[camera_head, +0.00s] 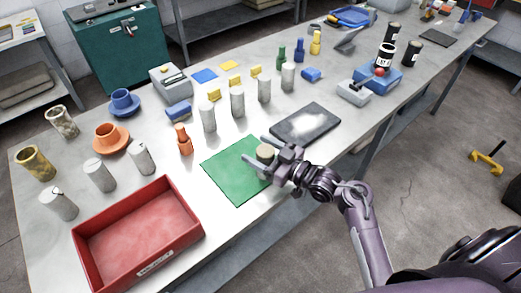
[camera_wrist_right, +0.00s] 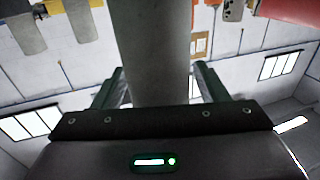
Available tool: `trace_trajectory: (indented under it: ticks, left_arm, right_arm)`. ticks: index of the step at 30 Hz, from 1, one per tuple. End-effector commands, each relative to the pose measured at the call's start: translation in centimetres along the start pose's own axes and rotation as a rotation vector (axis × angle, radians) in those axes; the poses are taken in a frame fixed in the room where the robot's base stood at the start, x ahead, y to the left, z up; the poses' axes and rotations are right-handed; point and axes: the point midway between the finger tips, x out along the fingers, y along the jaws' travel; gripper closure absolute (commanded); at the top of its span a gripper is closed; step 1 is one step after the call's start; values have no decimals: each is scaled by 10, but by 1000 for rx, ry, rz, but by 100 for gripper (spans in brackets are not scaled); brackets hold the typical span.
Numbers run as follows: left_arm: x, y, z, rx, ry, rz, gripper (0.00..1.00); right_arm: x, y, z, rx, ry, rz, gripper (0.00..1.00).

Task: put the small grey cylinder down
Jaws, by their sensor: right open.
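The small grey cylinder (camera_head: 265,152) stands upright at the right part of the green mat (camera_head: 232,178) in the head view. My right gripper (camera_head: 257,149) reaches in from the right with its fingers on either side of the cylinder. In the right wrist view the grey cylinder (camera_wrist_right: 155,45) rises large between the two fingers of the gripper (camera_wrist_right: 157,88). Gaps show on both sides, so the jaws are open. The cylinder's base is partly hidden by the gripper in the head view. My left gripper is not in view.
A dark tablet-like plate (camera_head: 305,124) lies just behind the gripper. A red tray (camera_head: 190,236) stands at the front left. An orange bottle (camera_head: 183,142) and several grey cylinders (camera_head: 208,117) stand behind and left of the mat. The mat's left part is bare.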

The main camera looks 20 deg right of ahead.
Motion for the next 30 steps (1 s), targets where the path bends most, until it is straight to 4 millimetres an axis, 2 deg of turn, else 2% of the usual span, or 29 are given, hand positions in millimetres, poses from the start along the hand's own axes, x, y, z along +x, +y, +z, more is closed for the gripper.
trace_trajectory:
  ticks: [2,5,18,24,30]
  left_arm:
    - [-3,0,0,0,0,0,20]
    - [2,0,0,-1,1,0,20]
    - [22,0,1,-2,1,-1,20]
    - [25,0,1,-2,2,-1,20]
    - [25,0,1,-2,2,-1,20]
  right_arm:
    - [0,0,-5,0,1,0,33]
    - [-12,0,-1,-1,-2,2,33]
    - [-100,0,0,-1,-4,1,33]
    - [-118,0,-2,0,0,0,33]
    - [-120,0,-3,0,1,-1,33]
